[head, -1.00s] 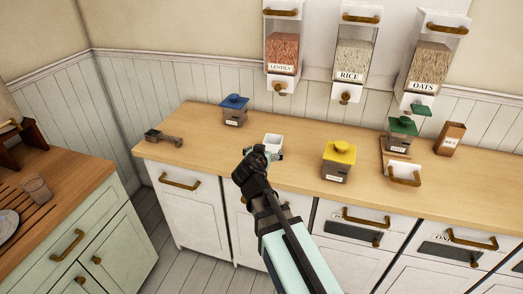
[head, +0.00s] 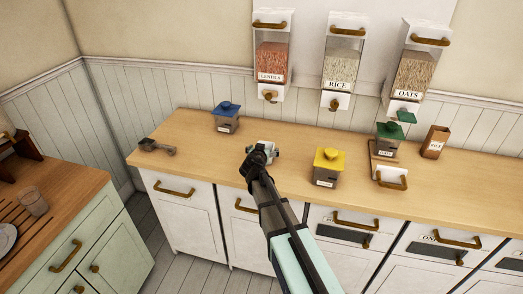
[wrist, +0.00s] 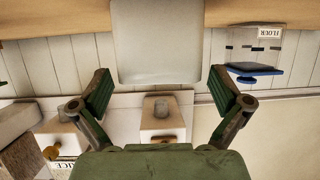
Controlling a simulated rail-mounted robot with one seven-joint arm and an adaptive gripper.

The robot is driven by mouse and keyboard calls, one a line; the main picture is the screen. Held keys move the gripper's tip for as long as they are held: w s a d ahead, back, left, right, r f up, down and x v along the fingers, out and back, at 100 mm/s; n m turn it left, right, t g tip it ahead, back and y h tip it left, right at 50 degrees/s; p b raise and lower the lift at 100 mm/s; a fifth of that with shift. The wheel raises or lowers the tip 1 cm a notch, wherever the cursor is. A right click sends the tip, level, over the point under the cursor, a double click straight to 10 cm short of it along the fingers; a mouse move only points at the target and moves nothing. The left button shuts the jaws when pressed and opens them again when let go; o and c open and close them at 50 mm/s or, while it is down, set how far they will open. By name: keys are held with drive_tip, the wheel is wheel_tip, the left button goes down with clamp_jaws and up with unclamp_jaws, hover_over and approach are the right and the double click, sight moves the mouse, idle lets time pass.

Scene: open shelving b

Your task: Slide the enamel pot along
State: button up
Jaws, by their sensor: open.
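The white enamel pot (head: 265,144) stands on the wooden counter, mostly hidden behind my gripper (head: 262,158) in the head view. In the wrist view the pale pot (wrist: 158,40) fills the top middle, just ahead of my gripper (wrist: 160,76). The green-padded fingers are spread wide, one toward each side of the pot. I see a small gap on both sides, and cannot tell whether either finger touches it.
A blue-lidded canister (head: 227,118) stands left of the pot, and a yellow-lidded canister (head: 327,167) stands right. A dark metal scoop (head: 157,146) lies at the counter's left end. A green-lidded canister (head: 388,140) stands farther right. Bare counter lies between them.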

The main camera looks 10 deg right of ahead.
drive_tip(key=shift+p+x, duration=0.35)
drive_tip(key=shift+x, duration=1.05)
drive_tip(key=c, duration=1.2)
drive_tip(key=shift+w+d+b, duration=0.7)
drive_tip(key=shift+w+d, duration=0.45)
drive_tip(key=shift+w, duration=1.55)
drive_tip(key=shift+w+d+b, duration=0.7)
drive_tip(key=shift+w+d, duration=0.4)
drive_tip(key=shift+w, duration=1.65)
drive_tip(key=shift+w+d+b, duration=0.7)
drive_tip(key=shift+w+d, duration=0.45)
drive_tip(key=shift+w, duration=1.55)
drive_tip(key=o, duration=1.2)
